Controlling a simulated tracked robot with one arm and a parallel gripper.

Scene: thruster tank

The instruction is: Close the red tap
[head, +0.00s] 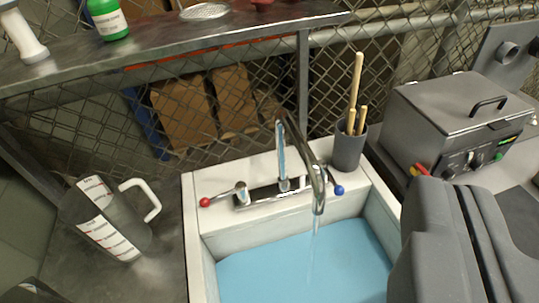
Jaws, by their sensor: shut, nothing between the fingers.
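The red tap (205,202) is a small red ball on a chrome lever, at the left end of the faucet base on the white sink's back ledge. Its lever points left. The blue tap (339,190) is at the right end. A chrome spout (319,195) arches between them, with a thin stream of water (314,238) falling from it into the basin. My gripper (458,186) is at the lower right, dark grey, shut and empty.
The white sink (194,240) holds blue water. A grey cup (348,150) with wooden-handled tools stands behind the blue tap. A measuring jug (120,225) stands left of the sink. A grey lidded machine (455,115) is at the right. A metal shelf (160,48) runs above, before a mesh fence.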

